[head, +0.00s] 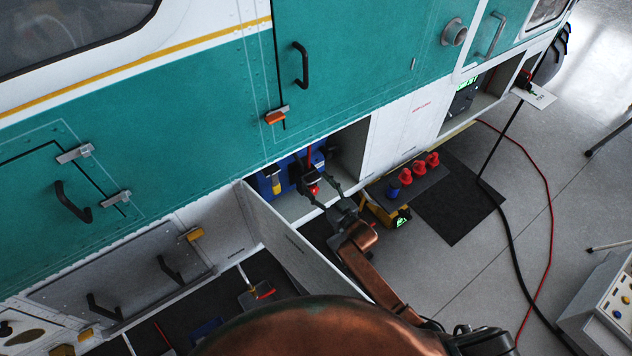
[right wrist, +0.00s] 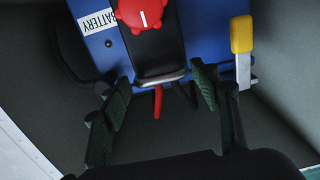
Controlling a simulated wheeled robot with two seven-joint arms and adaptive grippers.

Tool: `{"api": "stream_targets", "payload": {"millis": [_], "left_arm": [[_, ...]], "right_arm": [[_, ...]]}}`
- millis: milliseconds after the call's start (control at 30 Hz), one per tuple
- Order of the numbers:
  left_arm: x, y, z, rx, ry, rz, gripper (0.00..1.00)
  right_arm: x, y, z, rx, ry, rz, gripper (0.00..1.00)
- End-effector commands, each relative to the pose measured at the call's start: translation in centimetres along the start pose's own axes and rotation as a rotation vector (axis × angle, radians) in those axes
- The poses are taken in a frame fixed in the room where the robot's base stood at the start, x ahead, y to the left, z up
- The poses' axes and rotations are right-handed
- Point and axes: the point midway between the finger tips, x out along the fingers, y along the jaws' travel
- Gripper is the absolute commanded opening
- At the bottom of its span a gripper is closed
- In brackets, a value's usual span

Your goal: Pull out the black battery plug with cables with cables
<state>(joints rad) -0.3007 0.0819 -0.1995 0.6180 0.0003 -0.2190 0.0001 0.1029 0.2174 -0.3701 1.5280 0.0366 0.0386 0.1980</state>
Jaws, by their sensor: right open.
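The black battery plug (right wrist: 155,48) sits on the front of the blue battery (right wrist: 205,30), with a red knob (right wrist: 140,12) on it. A red cable (right wrist: 157,102) and dark cables hang below its metal-edged end. In the head view the blue battery (head: 264,186) stands in the open side compartment, and the red knob (head: 314,190) shows between my fingers. My right gripper (head: 320,186) is open and reaches into the compartment. In the right wrist view its fingers (right wrist: 162,82) stand either side of the plug's lower end; contact cannot be told. My left gripper is out of view.
A yellow-handled part (right wrist: 242,42) is on the battery's right side. The open compartment door (head: 290,240) stands left of my right arm. Several red caps (head: 418,166) lie on a tray right of it. Grey compartment walls are close around the gripper.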

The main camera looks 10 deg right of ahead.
Motion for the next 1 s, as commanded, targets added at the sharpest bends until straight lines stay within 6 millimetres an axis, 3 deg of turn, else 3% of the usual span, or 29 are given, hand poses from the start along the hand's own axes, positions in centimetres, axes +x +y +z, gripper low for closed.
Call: {"api": "stream_targets", "payload": {"millis": [300,500,700,1000], "left_arm": [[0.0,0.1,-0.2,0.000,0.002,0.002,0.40],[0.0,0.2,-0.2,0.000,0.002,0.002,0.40],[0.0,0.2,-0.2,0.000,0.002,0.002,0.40],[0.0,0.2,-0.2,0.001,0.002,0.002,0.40]], "right_arm": [[-6.7,0.1,0.1,0.000,-0.002,0.002,0.57],[-9.8,0.2,0.1,0.000,-0.001,0.002,0.57],[-10.9,0.2,0.0,0.000,0.001,0.002,0.57],[-10.9,0.1,0.0,0.000,0.001,0.002,0.57]]}}
